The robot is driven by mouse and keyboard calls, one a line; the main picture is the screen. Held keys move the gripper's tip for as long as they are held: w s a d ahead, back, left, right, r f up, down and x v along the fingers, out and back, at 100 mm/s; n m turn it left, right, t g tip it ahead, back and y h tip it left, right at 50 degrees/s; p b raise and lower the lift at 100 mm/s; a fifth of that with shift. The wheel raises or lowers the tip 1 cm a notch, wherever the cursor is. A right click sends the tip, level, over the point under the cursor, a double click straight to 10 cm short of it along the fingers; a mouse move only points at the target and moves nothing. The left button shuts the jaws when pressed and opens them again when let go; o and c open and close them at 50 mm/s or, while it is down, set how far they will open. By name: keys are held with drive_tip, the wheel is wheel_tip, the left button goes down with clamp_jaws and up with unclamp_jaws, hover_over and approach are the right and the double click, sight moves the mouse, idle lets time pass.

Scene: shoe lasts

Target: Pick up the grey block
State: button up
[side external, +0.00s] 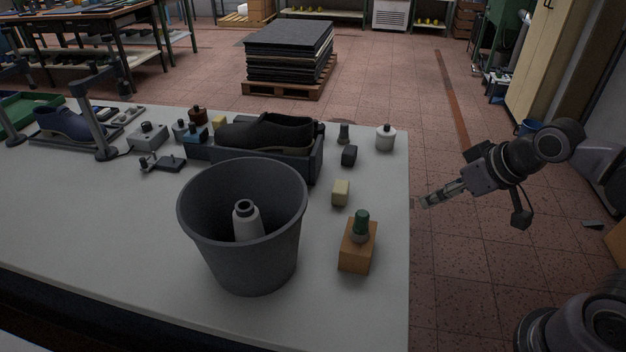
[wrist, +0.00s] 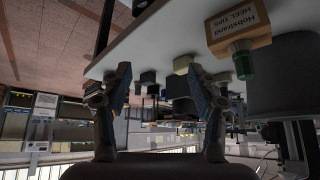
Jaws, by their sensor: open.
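The grey block (side external: 349,155) is a small dark cube on the white table, in front of the black shoe's right end. In the upside-down wrist view, a small dark block (wrist: 148,77) between my fingers looks like it, small and dim. My gripper (side external: 422,203) is just off the table's right edge, pointing left, apart from the block. Its two fingers (wrist: 160,80) are spread with nothing held between them.
A cream block (side external: 340,193) and a tan box (side external: 357,246) carrying a green-topped bottle (side external: 361,224) stand nearer the camera. A white jar (side external: 385,138) and a dark bottle (side external: 343,134) stand behind. A large grey bin (side external: 225,262) is at front centre.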

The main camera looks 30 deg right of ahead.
drive_tip(key=w+r+m+g, duration=0.1)
drive_tip(key=w+r+m, duration=0.1)
drive_tip(key=w+r, duration=0.35)
drive_tip(key=m+g+h, duration=0.3)
drive_tip(key=m, duration=0.5)
hover_over(350, 150)
drive_tip(key=s+a, duration=0.2)
drive_tip(key=a, duration=0.1)
wheel_tip(350, 150, down, 8)
drive_tip(key=shift+d+x, duration=0.15)
drive_tip(key=shift+x, duration=2.35)
drive_tip(key=shift+d+x, duration=0.15)
drive_tip(key=shift+x, duration=2.4)
drive_tip(key=shift+s, duration=0.15)
drive_tip(key=c, duration=1.3)
